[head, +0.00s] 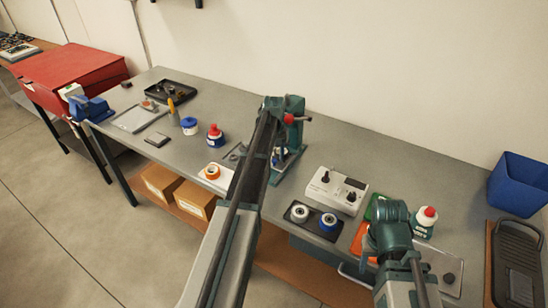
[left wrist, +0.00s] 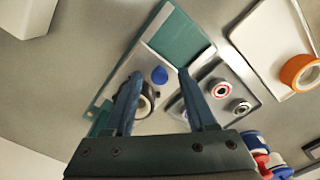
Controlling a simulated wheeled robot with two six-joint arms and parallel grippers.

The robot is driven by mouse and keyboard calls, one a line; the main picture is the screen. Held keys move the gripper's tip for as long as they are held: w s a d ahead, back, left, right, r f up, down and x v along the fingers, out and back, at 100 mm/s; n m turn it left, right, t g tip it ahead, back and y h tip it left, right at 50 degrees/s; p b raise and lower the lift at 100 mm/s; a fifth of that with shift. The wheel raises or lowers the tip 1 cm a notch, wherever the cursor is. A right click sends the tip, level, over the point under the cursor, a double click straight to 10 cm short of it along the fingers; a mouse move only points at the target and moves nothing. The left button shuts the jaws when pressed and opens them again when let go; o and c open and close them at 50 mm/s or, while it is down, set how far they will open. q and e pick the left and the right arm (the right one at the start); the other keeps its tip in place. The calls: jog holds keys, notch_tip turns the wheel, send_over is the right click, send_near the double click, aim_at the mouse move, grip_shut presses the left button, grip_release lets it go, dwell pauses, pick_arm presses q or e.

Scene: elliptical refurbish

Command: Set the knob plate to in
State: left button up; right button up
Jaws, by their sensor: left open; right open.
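In the left wrist view a pale grey plate with a round blue knob (left wrist: 159,75) lies on a teal base (left wrist: 182,38); it looks like the knob plate. My left gripper (left wrist: 160,77) is open, its two blue fingers on either side of the knob in the picture. I cannot tell how far above it they are. A dark round part with a white ring (left wrist: 146,103) is partly hidden by the left finger. In the head view the teal fixture (head: 288,163) stands mid-bench, largely hidden by my left arm. My right arm is in the head view, but its fingers are hidden.
A small plate with two ringed parts (left wrist: 238,107) lies beside the base. An orange-ringed roll (head: 213,170) and a red-capped blue bottle (head: 214,136) stand to the left. A white control box (head: 337,190) and a black tray with two rolls (head: 312,220) are to the right.

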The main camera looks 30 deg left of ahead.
jog(key=shift+r, duration=0.1)
pick_arm(q)
notch_tip(320, 180, up, 14)
jog(key=p, duration=1.3)
jog(key=shift+p, duration=0.4)
pick_arm(e)
notch_tip(320, 180, up, 14)
jog(key=shift+f, duration=0.2)
pick_arm(q)
jog(key=shift+s+f, duration=0.1)
jog(key=shift+f, duration=0.05)
